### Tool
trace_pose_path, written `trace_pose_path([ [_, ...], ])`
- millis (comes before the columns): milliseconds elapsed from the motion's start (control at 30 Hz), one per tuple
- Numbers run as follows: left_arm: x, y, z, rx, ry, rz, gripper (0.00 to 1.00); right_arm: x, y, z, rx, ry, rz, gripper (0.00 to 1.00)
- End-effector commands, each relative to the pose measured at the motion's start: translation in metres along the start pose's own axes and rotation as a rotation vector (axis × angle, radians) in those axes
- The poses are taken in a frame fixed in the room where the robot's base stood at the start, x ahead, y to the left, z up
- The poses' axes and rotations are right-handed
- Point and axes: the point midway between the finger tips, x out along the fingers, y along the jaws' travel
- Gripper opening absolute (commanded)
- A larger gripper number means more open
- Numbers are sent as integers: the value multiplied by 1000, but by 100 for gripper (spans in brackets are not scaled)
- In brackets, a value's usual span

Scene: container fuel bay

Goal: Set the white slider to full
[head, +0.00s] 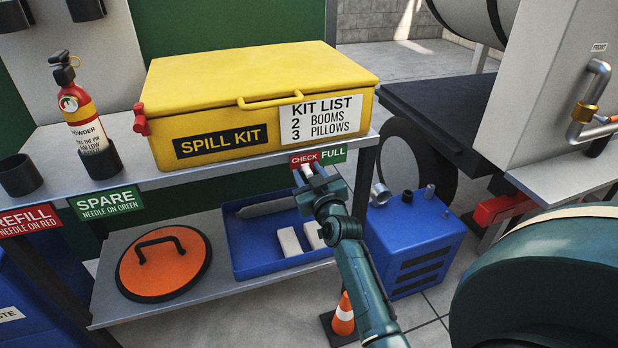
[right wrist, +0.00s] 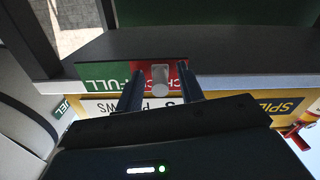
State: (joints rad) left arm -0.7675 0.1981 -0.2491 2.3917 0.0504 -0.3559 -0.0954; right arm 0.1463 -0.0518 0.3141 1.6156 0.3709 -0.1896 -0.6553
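The white slider (head: 307,171) is a small pale knob on the shelf's front edge, below the yellow kit box. Behind it is a label with a red CHECK part (head: 304,159) on the left and a green FULL part (head: 334,154) on the right. My right gripper (head: 316,177) is at the slider. In the right wrist view, which is upside down, the slider (right wrist: 160,80) stands between the two open fingers, with a gap on each side. It sits over the red part, near the green FULL part (right wrist: 103,84). My left gripper is not in view.
The yellow spill kit (head: 210,105) rests on the shelf above the slider. A lower shelf holds a blue tray (head: 250,262) and an orange round lid (head: 163,264). A blue vented unit (head: 412,238) and a traffic cone (head: 343,315) stand on the floor near my right arm.

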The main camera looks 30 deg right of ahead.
Motion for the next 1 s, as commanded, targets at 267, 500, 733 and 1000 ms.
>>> trace_pose_path([
  [267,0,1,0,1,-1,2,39,0,0,0,-1,0,0,30],
  [500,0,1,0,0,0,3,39,0,0,0,-1,1,0,11],
  [733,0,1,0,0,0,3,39,0,0,0,-1,1,0,0],
  [1000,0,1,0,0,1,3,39,0,6,1,-6,1,1,0],
])
